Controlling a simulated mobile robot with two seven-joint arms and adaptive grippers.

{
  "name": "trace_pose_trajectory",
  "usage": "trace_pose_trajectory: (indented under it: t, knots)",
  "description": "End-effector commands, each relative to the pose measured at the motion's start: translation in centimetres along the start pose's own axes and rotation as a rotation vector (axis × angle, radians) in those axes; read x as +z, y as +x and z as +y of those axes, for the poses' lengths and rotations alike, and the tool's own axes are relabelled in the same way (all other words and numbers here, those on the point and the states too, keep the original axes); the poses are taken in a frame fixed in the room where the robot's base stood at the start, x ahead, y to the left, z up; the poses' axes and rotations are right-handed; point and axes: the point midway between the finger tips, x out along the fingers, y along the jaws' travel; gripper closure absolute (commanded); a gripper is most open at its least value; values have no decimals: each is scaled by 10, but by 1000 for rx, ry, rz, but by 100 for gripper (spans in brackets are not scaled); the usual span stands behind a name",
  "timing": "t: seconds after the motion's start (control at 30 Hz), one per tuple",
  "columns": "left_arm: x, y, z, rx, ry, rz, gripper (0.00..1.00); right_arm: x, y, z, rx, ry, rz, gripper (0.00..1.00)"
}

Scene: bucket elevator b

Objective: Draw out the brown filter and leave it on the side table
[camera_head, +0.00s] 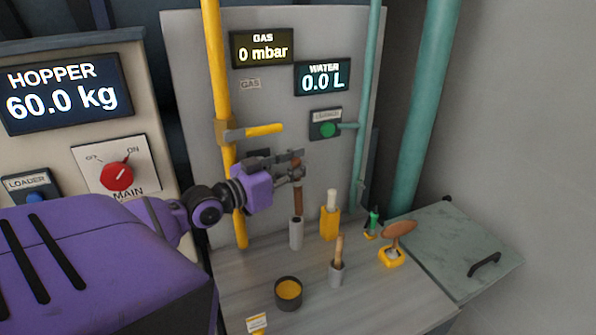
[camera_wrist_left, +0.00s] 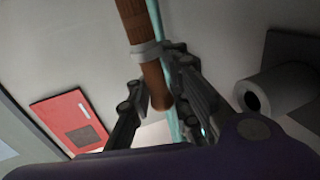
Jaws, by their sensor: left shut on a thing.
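The brown filter (camera_head: 297,198) stands upright in the head view, above a grey tube-shaped holder (camera_head: 296,234) on the work surface. My left gripper (camera_head: 293,160) comes in from the left and is shut on the filter's upper part. In the left wrist view the filter (camera_wrist_left: 134,22), with a pale collar, runs between the fingers of the left gripper (camera_wrist_left: 160,92) and ends in a rounded tip. I cannot tell whether its lower end is still inside the holder. A side table cannot be clearly identified. My right gripper is not in view.
A yellow holder with a pale rod (camera_head: 330,222), a grey cup with a wooden handle (camera_head: 337,270), an orange-filled tin (camera_head: 288,290) and a yellow stand with a brown paddle (camera_head: 392,256) crowd the surface. A yellow pipe (camera_head: 222,100) rises beside my gripper. A grey-green lidded box (camera_head: 450,245) stands right.

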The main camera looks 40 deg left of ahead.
Motion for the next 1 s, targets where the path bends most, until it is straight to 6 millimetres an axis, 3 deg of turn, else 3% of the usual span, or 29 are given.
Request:
trace_pose_trajectory:
  t: [0.47,1.0]
  knots:
    - [-5,0,0,-1,1,0,100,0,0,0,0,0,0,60]
    - [-42,0,0,0,1,1,100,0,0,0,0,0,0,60]
